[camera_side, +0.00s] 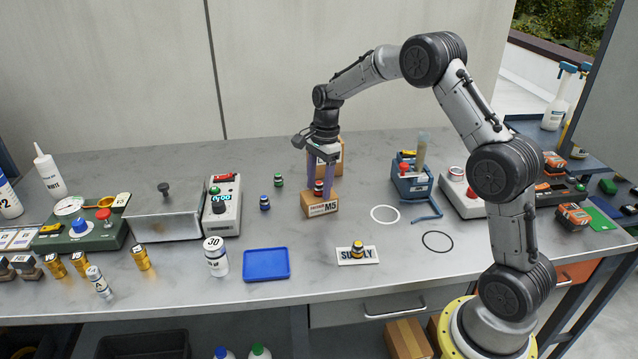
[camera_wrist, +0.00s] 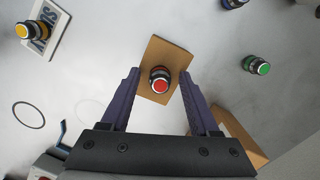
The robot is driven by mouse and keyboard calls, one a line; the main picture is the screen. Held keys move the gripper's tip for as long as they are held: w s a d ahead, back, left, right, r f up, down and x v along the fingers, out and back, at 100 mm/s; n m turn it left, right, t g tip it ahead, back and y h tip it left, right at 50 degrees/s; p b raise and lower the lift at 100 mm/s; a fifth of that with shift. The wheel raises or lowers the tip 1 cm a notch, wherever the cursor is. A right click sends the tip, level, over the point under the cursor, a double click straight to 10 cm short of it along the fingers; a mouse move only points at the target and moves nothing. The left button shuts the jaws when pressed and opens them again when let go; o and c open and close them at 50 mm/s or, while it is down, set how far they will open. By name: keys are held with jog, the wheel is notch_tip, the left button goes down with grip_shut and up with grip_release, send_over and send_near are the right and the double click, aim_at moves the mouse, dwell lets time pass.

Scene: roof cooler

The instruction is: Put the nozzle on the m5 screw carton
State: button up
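The M5 carton (camera_side: 321,208) is a small brown box on the bench, marked M5 on its front. A nozzle with a red top (camera_side: 318,187) stands upright on the carton. Gaps show between the nozzle and both fingers. In the side view my gripper (camera_side: 320,184) partly hides the nozzle.
A yellow-topped nozzle (camera_side: 357,247) stands on the SUPPLY card (camera_side: 346,260). Green-topped (camera_side: 278,180) and blue-topped (camera_side: 265,203) nozzles stand to the left. Another brown carton (camera_side: 338,150) is close behind. A blue tray (camera_side: 266,264) lies front left; bench around the rings is clear.

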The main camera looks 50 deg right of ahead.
notch_tip(320, 180, up, 12)
jog(key=d, duration=0.1)
jog(key=s+a+r+n, duration=0.4)
jog(key=s+r, duration=0.1)
jog(key=s+a+r+n+t+h, duration=0.1)
jog(key=s+a+r+n, duration=0.15)
jog(key=s, duration=0.25)
jog(key=s+a+r+n+t, duration=0.1)
jog(key=s+a+n, duration=0.2)
jog(key=s, duration=0.1)
jog(key=s+a+f+n+t, duration=0.1)
jog(key=s+a+f+n, duration=0.1)
jog(key=s+n, duration=0.3)
jog(key=s+a+f+n+t, duration=0.2)
jog(key=s+n, duration=0.4)
jog(key=s, duration=0.5)
jog(key=shift+s+f, duration=0.3)
jog(key=shift+f, duration=0.35)
